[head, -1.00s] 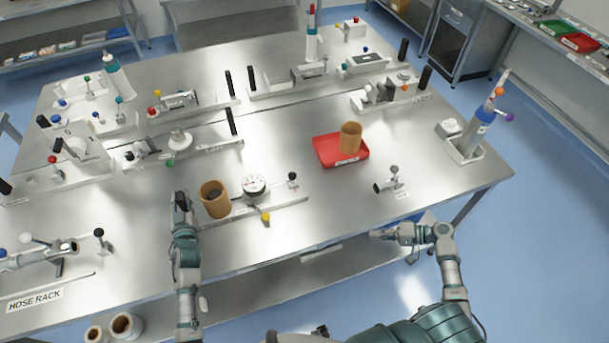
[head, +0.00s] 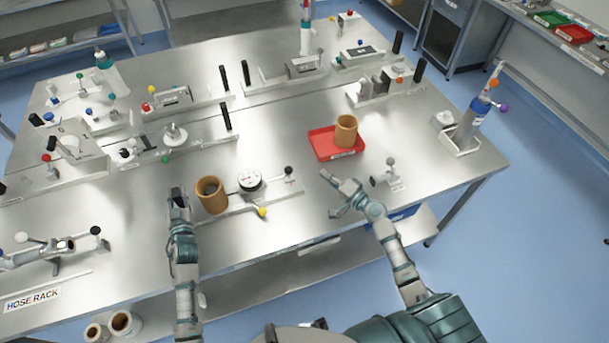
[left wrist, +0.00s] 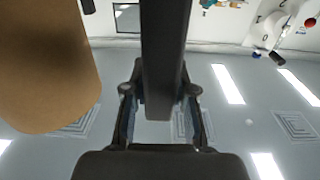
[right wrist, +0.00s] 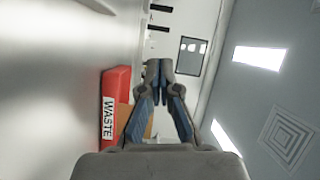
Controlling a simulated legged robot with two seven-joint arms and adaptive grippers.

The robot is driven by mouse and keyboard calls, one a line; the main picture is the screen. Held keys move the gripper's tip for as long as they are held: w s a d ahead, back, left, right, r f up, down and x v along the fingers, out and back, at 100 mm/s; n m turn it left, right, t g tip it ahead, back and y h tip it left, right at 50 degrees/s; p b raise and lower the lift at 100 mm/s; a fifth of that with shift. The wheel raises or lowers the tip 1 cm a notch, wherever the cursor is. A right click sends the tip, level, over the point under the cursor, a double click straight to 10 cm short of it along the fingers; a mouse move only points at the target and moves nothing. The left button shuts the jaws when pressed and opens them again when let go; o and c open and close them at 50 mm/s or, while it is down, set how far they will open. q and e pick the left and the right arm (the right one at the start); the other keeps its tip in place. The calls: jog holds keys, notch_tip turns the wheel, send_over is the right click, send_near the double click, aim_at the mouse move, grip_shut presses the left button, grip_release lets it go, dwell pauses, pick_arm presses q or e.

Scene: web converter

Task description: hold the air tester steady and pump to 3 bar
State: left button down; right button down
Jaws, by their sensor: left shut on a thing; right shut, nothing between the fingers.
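The air tester appears to be the bench unit with a round white gauge (head: 250,180), a black-knobbed lever (head: 288,171) and a yellow knob (head: 262,212). A brown cylinder (head: 211,196) stands at its left end. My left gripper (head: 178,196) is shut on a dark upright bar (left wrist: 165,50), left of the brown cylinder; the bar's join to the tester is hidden. The cylinder shows close up in the left wrist view (left wrist: 45,65). My right gripper (head: 328,178) is shut and empty above the bench, right of the black-knobbed lever and apart from it. The gauge reading is too small to tell.
A red waste tray (head: 322,150) with another brown cylinder (head: 346,131) lies just beyond my right gripper; its label shows in the right wrist view (right wrist: 108,118). A small grey-knobbed fixture (head: 390,172) stands right of that gripper. Other fixtures fill the bench's back and left.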

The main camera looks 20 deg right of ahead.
aim_at(289, 172)
jog(key=w+a, duration=0.1)
jog(key=w, duration=0.1)
jog(key=w+a, duration=0.2)
jog(key=w+a+f, duration=0.1)
jog(key=w+a, duration=0.1)
jog(key=shift+w+a, duration=0.2)
jog(key=shift+w, duration=0.1)
jog(key=shift+s+a+f, duration=0.15)
jog(key=shift+a, duration=0.65)
